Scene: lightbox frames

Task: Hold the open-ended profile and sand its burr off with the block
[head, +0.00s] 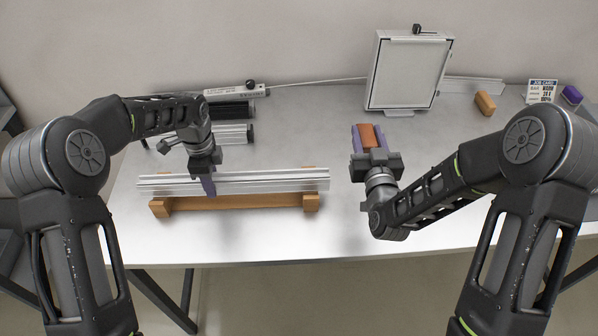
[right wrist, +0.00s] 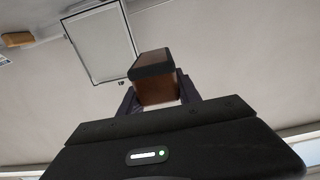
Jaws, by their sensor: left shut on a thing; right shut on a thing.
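A long silver profile (head: 270,181) lies left to right along a wooden cradle (head: 235,201) on the table. My left gripper (head: 208,187) comes down on the profile left of its middle and is shut on it. My right gripper (head: 367,140) is shut on the sanding block (head: 368,136), a reddish-brown block between purple fingers. It is right of the profile's right end, apart from it. In the right wrist view the block (right wrist: 156,92) shows a dark band at its far end. I cannot make out the burr.
A framed white panel (head: 408,72) stands at the back. A tan block (head: 485,103), a job card (head: 541,91) and a purple item (head: 572,94) are at the back right. Shorter profiles (head: 232,110) lie behind the cradle. The table's front right is clear.

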